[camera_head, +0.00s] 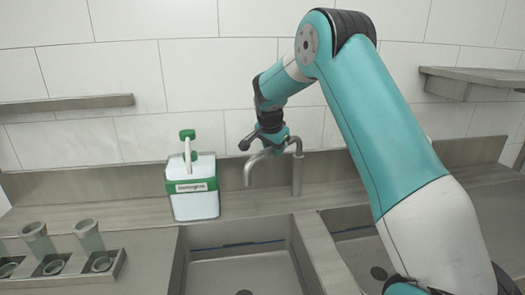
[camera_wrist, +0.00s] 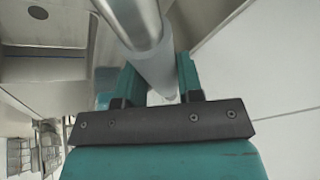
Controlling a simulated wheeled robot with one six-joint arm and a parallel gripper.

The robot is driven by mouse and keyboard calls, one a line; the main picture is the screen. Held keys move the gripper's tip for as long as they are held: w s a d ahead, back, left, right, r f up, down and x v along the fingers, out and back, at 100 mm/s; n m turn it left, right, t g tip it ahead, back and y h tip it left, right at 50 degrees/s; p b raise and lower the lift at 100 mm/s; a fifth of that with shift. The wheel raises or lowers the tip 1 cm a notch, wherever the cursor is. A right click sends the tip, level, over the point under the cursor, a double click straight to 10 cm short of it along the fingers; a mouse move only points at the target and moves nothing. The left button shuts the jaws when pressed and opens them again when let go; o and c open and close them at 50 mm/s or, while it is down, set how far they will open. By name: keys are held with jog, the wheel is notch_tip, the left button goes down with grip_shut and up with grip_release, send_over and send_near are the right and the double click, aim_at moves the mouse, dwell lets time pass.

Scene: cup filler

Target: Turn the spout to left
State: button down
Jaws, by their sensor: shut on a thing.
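The metal spout (camera_head: 297,174) rises from the counter behind the sinks. Its arm runs left in the head view, and its outlet hangs down on the left, toward the left sink basin. My gripper (camera_head: 273,147) is at the top of the spout arm, reaching in from above and behind. In the wrist view my gripper (camera_wrist: 158,80) has one teal finger on each side of the spout pipe (camera_wrist: 135,22) and is shut on it. The fingertips are partly hidden by the pipe.
A white jug (camera_head: 195,203) with a green band and cap stands on the counter left of the spout. The left basin (camera_head: 240,268) and right basin (camera_head: 362,250) are empty. A cup rack (camera_head: 115,270) with cups stands at lower left. A shelf (camera_head: 480,78) is at upper right.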

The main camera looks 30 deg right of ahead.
jog(key=shift+w+d+r, duration=0.15)
jog(key=shift+r, duration=0.05)
jog(key=c, duration=1.1)
grip_release()
jog(key=o, duration=0.3)
jog(key=shift+f, duration=0.1)
jog(key=b+v, duration=0.3)
jog(key=v, duration=1.4)
jog(key=shift+a, duration=0.2)
